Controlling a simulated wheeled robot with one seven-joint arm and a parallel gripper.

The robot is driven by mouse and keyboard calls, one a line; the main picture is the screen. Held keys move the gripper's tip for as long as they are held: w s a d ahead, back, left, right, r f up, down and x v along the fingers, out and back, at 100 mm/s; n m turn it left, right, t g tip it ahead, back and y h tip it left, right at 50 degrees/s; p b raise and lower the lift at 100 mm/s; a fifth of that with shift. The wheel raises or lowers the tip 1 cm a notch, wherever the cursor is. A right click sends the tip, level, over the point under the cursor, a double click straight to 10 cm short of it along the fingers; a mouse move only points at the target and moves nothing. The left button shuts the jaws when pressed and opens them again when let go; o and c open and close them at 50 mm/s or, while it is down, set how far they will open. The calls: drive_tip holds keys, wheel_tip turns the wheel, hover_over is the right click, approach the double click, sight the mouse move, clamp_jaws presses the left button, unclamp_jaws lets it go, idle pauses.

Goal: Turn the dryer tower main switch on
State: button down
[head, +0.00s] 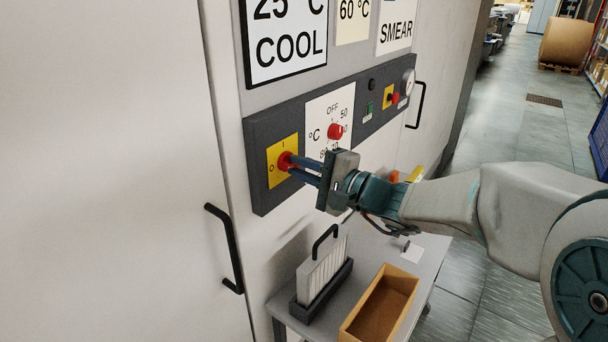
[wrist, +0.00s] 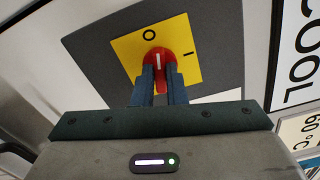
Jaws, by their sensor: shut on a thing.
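The main switch is a red rotary knob (wrist: 158,57) on a square yellow plate (head: 275,153) at the left end of a dark control panel. The plate is marked O and I. My gripper (head: 290,166) reaches in from the right, its two blue-grey fingers shut on the knob. In the wrist view the fingers (wrist: 158,78) sit on either side of the knob. The knob's white line runs roughly up and down there, with its upper end towards the O; the I is to the right. The fingers hide part of the knob.
Further right are a smaller yellow plate with a red knob (head: 393,99) and a gauge (head: 408,82). Below, a table holds a filter (head: 323,272) and an open cardboard box (head: 383,304). A door handle (head: 225,247) is at left.

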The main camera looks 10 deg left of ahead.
drive_tip(key=m+b, duration=0.1)
drive_tip(key=m, duration=0.2)
drive_tip(key=shift+f+m, duration=0.1)
drive_tip(key=shift+m, duration=0.3)
drive_tip(key=m+b, duration=0.1)
drive_tip(key=m, duration=0.2)
drive_tip(key=shift+m, duration=0.3)
drive_tip(key=m+p, duration=0.1)
drive_tip(key=m, duration=0.4)
drive_tip(key=shift+f+m+p, duration=0.1)
drive_tip(key=shift+m+p, duration=0.4)
drive_tip(key=shift+m, duration=0.8)
drive_tip(key=c, duration=1.5)
unclamp_jaws()
drive_tip(key=shift+a, duration=0.1)
drive_tip(key=shift+o, duration=0.2)
